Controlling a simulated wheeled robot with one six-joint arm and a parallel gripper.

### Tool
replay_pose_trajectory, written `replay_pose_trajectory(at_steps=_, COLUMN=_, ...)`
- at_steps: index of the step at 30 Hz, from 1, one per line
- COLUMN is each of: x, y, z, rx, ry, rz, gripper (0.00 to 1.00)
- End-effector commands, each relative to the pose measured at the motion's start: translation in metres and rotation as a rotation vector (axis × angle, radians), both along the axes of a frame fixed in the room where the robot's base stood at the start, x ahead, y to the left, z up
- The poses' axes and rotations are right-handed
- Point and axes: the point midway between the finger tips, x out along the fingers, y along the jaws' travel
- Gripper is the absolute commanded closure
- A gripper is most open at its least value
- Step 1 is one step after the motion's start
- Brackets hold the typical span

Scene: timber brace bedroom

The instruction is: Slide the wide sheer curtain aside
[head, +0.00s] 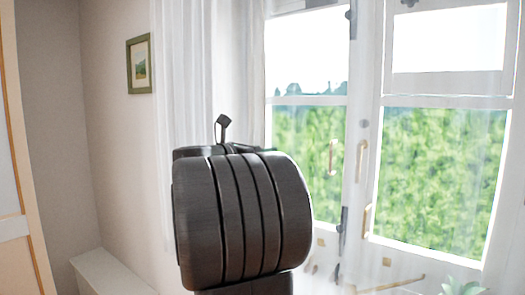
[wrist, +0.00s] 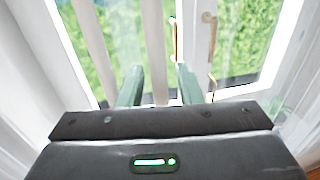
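The white sheer curtain (head: 183,80) hangs in vertical folds left of the window in the head view. Its translucent cloth seems to reach over part of the window (head: 310,140), but its right edge is hard to make out. In the wrist view, pale vertical folds of curtain (wrist: 153,40) stand before the glass. My gripper (wrist: 161,70) has its two green fingers apart, with one pale fold between or just beyond them. I cannot tell whether the cloth touches the fingers. In the head view my dark arm hides the gripper.
The window sashes carry brass handles (head: 361,160). A framed picture (head: 139,64) hangs on the left wall above a low white ledge (head: 105,272). A green plant (head: 462,287) and a blurred tan bar-like object (head: 388,285) show at the bottom right.

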Motion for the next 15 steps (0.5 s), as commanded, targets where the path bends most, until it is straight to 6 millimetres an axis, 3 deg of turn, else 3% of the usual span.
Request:
replay_pose_trajectory(at_steps=4, x=0.0001, y=0.0001, z=-0.0002, rx=0.000, ry=0.000, rz=0.000, gripper=0.70)
replay_pose_trajectory(at_steps=9, x=0.0000, y=0.0001, z=-0.0002, rx=0.000, ry=0.000, rz=0.000, gripper=1.00)
replay_pose_trajectory(at_steps=15, x=-0.0004, y=-0.0002, z=-0.0002, rx=0.000, ry=0.000, rz=0.000, gripper=1.00)
